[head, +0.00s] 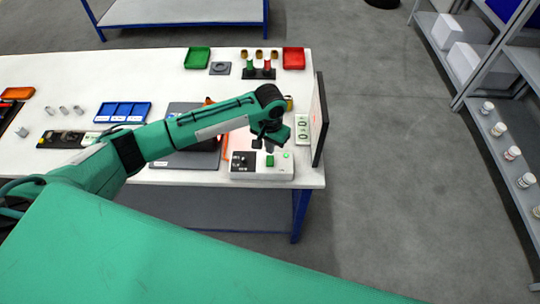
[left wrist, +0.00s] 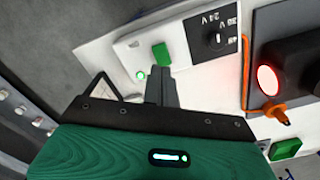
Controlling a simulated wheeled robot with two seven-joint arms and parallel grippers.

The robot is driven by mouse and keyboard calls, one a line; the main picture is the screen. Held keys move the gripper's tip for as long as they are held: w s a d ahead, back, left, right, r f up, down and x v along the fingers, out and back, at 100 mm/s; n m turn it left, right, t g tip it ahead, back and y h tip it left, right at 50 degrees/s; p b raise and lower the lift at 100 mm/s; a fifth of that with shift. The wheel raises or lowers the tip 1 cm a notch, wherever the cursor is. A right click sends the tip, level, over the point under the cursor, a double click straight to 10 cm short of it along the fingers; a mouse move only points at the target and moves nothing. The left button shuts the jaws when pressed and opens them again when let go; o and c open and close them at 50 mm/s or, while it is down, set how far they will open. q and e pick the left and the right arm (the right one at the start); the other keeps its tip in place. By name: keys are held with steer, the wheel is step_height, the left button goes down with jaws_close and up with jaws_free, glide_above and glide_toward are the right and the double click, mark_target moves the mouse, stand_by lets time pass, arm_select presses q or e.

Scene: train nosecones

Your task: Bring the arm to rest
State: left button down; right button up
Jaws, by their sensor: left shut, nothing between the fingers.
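My left arm reaches in from the left over the white table (head: 60,85). My left gripper (head: 263,146) hangs over the table's right end, just above a white control box (head: 245,172). Its fingers are shut and empty; they also show in the left wrist view (left wrist: 161,88). The box has a green block-like button (left wrist: 160,54), a dark knob (left wrist: 216,38) marked with voltages, and a small lit green lamp (left wrist: 140,75). In the wrist view the fingertips appear close to the green button; whether they touch it I cannot tell. My right gripper is not in view.
A dark upright panel (head: 319,120) stands at the table's right edge. A green tray (head: 197,58), a red tray (head: 293,58) and a blue bin (head: 122,112) sit on the table. A glowing red light (left wrist: 267,80) shows beside an orange cable. Shelves (head: 475,105) stand right; floor between is clear.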

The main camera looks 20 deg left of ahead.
arm_select(q)
steer(key=shift+r, duration=0.15)
stand_by(0.4)
steer(key=shift+s+d, duration=0.25)
steer(key=shift+d, duration=0.05)
steer(key=s+d+f+m+t+h, duration=0.1)
steer(key=s+d+h, duration=0.1)
steer(key=s+d, duration=0.35)
steer(key=s+d+m+t+h, duration=0.1)
steer(key=s+d, duration=0.1)
steer(key=s, duration=0.7)
steer(key=s+a+r+n+t+y, duration=0.2)
steer(key=s+a+r+n+y, duration=0.1)
steer(key=s+a, duration=1.2)
step_height(320, 180, down, 37)
steer(key=g+b, duration=0.2)
steer(key=b, duration=0.3)
steer(key=s+a+f+b, duration=0.1)
steer(key=s+f+b, duration=0.1)
steer(key=s+f, duration=0.7)
steer(key=s+a+f+g+b, duration=0.1)
steer(key=s+a+f+b, duration=0.1)
steer(key=s+f, duration=0.8)
step_height(320, 180, down, 4)
steer(key=shift+r+m, duration=0.2)
steer(key=shift+m, duration=0.1)
